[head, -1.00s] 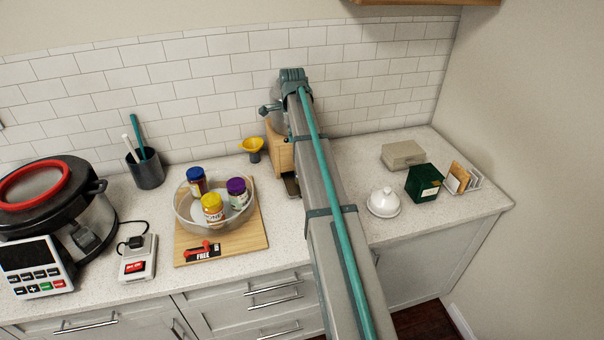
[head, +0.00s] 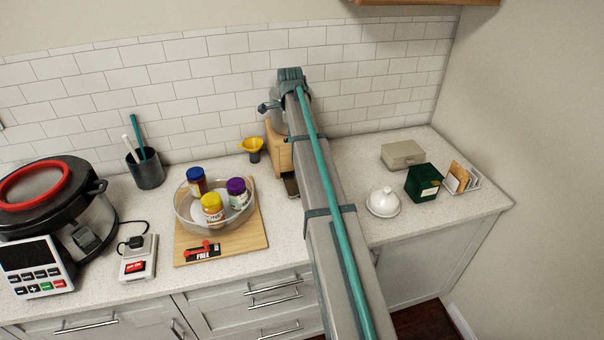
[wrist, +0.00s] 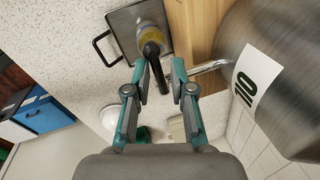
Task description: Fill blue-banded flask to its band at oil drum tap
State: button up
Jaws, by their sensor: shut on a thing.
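The steel oil drum (wrist: 290,75), with a partly visible label, fills the right of the wrist view. A silver tap pipe (wrist: 210,67) runs from it toward the black tap lever (wrist: 152,50). My gripper (wrist: 159,72) is around the lever, its fingers on either side and shut on it. Below the tap, a round vessel with a yellowish inside (wrist: 151,34), seemingly the flask, stands on a metal tray (wrist: 128,22). The lever covers part of it; its blue band and fill level cannot be made out. In the head view my arm hides most of the drum.
A wooden stand (head: 279,150) is beside my arm, with a yellow funnel (head: 252,145) to its left. A glass bowl of jars (head: 185,212) sits on a board. A white domed dish (head: 383,203) and green box (head: 424,182) stand to the right.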

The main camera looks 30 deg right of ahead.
jog(key=o, duration=1.1)
jog(key=shift+w+f, duration=0.1)
jog(key=shift+w, duration=0.3)
jog(key=shift+c, duration=0.2)
jog(key=shift+a, duration=0.1)
jog(key=shift+s, duration=0.1)
jog(key=shift+r, duration=2)
jog(key=shift+s+r, duration=0.1)
jog(key=shift+r, duration=0.05)
jog(key=shift+r, duration=0.3)
notch_tip(320, 180, up, 11)
jog(key=s, duration=0.2)
jog(key=shift+a, duration=0.4)
